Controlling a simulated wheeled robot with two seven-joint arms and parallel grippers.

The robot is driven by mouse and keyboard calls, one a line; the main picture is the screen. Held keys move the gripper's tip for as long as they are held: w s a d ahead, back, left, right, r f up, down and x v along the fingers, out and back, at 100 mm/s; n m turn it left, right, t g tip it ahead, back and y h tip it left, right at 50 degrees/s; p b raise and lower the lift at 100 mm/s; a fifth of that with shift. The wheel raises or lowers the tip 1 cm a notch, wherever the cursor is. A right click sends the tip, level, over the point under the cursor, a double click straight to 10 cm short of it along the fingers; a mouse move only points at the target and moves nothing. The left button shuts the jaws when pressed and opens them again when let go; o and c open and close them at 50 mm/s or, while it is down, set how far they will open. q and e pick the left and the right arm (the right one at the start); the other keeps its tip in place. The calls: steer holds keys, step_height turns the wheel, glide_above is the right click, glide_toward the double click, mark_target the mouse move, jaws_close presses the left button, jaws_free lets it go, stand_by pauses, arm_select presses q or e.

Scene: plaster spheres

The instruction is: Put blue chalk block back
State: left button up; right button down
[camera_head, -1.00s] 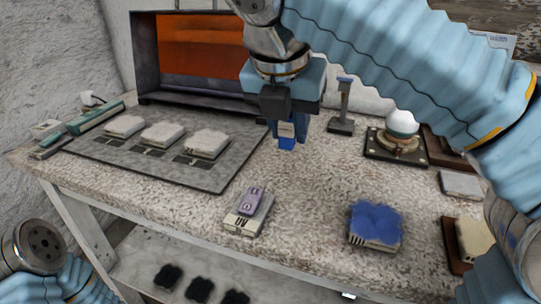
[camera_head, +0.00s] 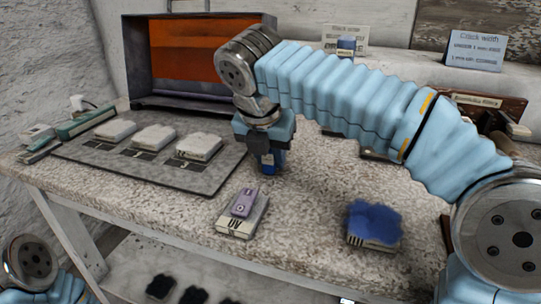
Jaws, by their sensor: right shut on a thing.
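My right gripper (camera_head: 267,166) comes down from the right arm over the middle of the stone-topped bench. It is shut on the small blue chalk block (camera_head: 268,169), whose lower end shows between the dark fingers. The block is low over the bench top, and I cannot tell whether it touches. The fingers hide much of it. At lower left only a link of my left arm shows; its gripper is out of the picture.
A grey panel (camera_head: 213,173) with several white pads lies left of the gripper. A purple device (camera_head: 243,203) on a white box and a blue cloth-like pad (camera_head: 375,220) are at the front. An orange-backed case (camera_head: 128,60) and a small blue-and-white item (camera_head: 346,47) stand behind.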

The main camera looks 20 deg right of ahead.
steer(key=shift+f, duration=0.15)
steer(key=c, duration=0.9)
jaws_free()
steer(key=p+v, duration=0.3)
steer(key=v, duration=0.9)
steer(key=shift+r+p, duration=0.25)
steer(key=shift+p, duration=0.05)
